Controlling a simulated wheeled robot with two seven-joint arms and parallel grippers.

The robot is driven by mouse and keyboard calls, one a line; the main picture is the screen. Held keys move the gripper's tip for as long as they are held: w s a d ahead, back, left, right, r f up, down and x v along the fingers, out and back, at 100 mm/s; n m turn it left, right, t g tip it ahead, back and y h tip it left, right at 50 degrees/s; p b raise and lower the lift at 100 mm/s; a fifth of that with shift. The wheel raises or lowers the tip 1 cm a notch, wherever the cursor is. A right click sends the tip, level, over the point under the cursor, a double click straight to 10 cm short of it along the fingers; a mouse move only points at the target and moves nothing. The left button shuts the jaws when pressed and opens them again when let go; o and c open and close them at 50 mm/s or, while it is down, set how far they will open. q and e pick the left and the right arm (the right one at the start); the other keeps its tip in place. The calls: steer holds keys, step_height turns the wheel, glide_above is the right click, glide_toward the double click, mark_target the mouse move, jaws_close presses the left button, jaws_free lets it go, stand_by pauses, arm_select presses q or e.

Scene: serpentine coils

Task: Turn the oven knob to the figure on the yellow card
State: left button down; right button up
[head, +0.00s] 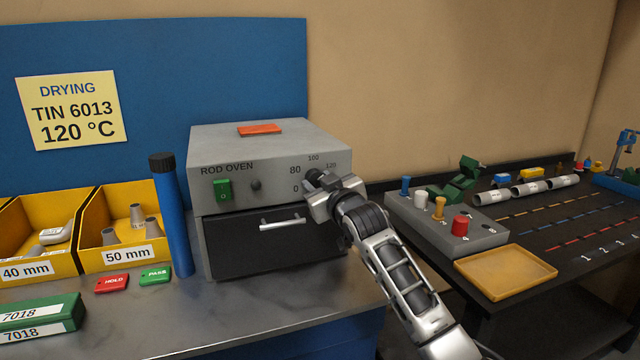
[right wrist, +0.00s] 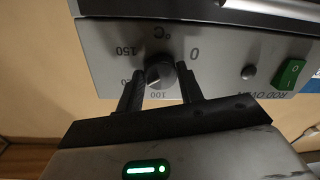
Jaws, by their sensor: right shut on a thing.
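The yellow card (head: 73,110) on the blue back panel reads "DRYING TIN 6013 120 °C". The grey rod oven (head: 255,150) stands on the bench, with 0, 80, 100 and 120 showing on its dial in the head view. My right gripper (head: 314,182) is at the oven front and hides the knob there. In the right wrist view, which is upside down, the dark knob (right wrist: 160,71) sits between my right gripper's fingers (right wrist: 162,90), which are shut on it. The 100 shows beside the knob; I cannot tell its exact setting. My left gripper is not in view.
A green switch (head: 223,190) and a drawer handle (head: 282,222) are on the oven front. A blue tube (head: 172,220) stands left of it. A grey peg block (head: 445,220) and a yellow tray (head: 506,272) lie right of my arm.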

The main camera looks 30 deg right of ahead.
steer(key=shift+m, duration=0.5)
steer(key=o, duration=1)
steer(key=shift+s, duration=0.1)
steer(key=s+a+b, duration=0.2)
steer(key=s+a, duration=0.1)
steer(key=s, duration=1.2)
steer(key=shift+s+b, duration=0.25)
steer(key=shift+b, duration=0.1)
